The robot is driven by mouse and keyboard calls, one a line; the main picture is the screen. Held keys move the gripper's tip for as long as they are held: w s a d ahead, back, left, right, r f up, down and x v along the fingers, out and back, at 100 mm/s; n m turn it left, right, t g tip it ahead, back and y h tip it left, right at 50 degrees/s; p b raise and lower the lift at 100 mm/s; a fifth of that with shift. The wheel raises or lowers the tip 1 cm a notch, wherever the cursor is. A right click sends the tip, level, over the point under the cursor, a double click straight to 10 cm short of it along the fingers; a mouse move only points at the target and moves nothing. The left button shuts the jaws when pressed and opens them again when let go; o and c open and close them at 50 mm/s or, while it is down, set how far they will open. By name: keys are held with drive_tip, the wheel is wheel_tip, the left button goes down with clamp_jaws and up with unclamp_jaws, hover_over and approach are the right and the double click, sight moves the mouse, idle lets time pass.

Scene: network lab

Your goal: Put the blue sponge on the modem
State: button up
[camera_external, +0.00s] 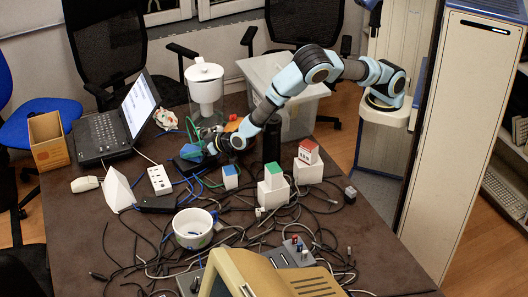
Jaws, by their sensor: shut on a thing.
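The blue sponge (190,152) is in the middle left of the table, at the end of my arm. My gripper (204,148) reaches it from the right and is shut on it; the fingers are small and partly hidden in this view. A flat black box (183,167), which looks like the modem, lies directly below the sponge. I cannot tell whether the sponge touches it or is held just above it.
A white dispenser (205,85) stands behind the gripper. White blocks with blue (230,177), green (274,190) and red (308,165) tops stand to the right. A laptop (118,122), power strip (159,180) and white bowl (193,229) are nearby. Loose cables cover the front.

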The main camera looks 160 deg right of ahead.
drive_tip(key=shift+f, duration=0.1)
drive_tip(key=o, duration=1.3)
drive_tip(key=shift+a+r, duration=0.15)
drive_tip(key=shift+r, duration=0.05)
drive_tip(key=b+v, duration=0.1)
drive_tip(key=v, duration=1)
drive_tip(key=shift+a+r, duration=0.15)
drive_tip(key=shift+a, duration=0.2)
